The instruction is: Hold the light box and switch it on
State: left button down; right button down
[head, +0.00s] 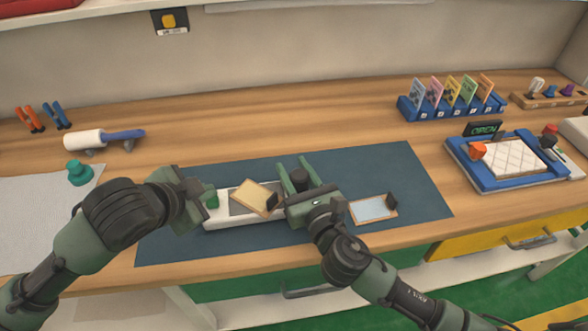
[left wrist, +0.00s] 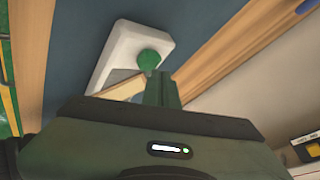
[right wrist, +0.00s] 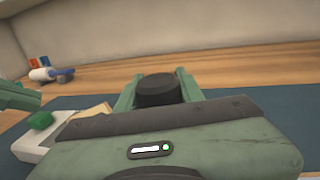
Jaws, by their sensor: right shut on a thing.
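The light box (head: 218,220) is a white slab on the dark blue mat, with a grey panel and a green button (head: 212,198) at its left end. The button also shows in the left wrist view (left wrist: 149,60). My left gripper (head: 203,193) is shut and empty, with its fingertips close by the button; contact is unclear. A tan plate (head: 254,197) with a black clip lies tilted over the panel. My right gripper (head: 294,169) is shut on a black round knob (right wrist: 157,90), above the box's right end. That end is hidden by my gripper.
A framed pale blue plate (head: 373,209) with a black clip lies right of my right gripper. A blue tray (head: 483,183) and a card rack (head: 447,111) stand further right. A roller (head: 88,139) and teal knob (head: 79,173) lie left. The mat's back right is clear.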

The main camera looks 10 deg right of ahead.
aim_at(209, 203)
jog(key=shift+r, duration=0.1)
dwell(0.4)
pick_arm(q)
jog(key=shift+f, duration=0.7)
dwell(0.4)
jog(key=shift+r, duration=0.75)
jog(key=shift+r, duration=3.05)
